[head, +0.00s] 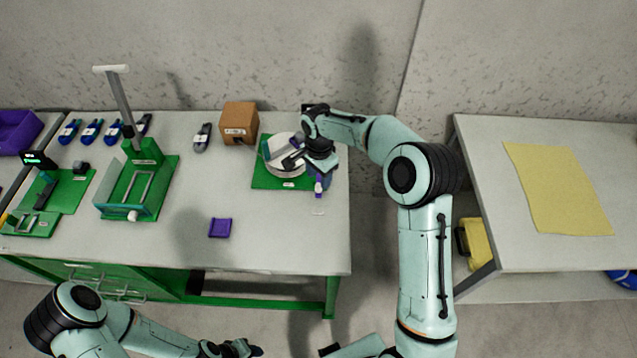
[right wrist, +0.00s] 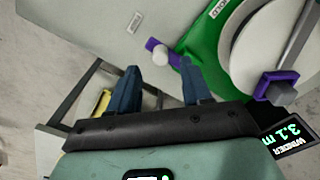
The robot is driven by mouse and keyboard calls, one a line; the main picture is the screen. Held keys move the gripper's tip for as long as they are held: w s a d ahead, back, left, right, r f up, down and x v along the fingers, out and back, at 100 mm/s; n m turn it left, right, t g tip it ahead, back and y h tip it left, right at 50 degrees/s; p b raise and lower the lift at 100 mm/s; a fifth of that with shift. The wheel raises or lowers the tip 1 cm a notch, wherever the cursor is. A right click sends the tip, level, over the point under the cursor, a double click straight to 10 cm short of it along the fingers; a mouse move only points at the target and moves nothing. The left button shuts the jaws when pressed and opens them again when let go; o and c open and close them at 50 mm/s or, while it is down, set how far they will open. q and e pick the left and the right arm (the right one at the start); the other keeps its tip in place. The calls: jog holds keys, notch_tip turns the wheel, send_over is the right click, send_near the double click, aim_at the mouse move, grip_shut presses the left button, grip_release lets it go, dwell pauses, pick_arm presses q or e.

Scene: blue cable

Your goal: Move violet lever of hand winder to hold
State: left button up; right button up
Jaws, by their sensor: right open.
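The hand winder stands at the right end of the left table, with a green base (head: 262,180) and a round white drum (head: 275,158). My right gripper (head: 319,176) is over the winder's right side and hides part of it. In the right wrist view the violet lever (right wrist: 152,45) with a pale knob sticks out from the green base, ahead of and between the open, empty fingers (right wrist: 160,68). I cannot tell whether they touch it.
A violet block (right wrist: 276,85) sits on the winder's grey arm, near a display (right wrist: 288,135) reading 3.1 m. A cardboard box (head: 239,123), a small violet tray (head: 220,228) and a green stand (head: 145,185) are on the table.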

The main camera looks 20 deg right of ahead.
aim_at(319, 185)
jog(key=shift+w+f, duration=0.1)
jog(key=shift+f, duration=2)
grip_shut()
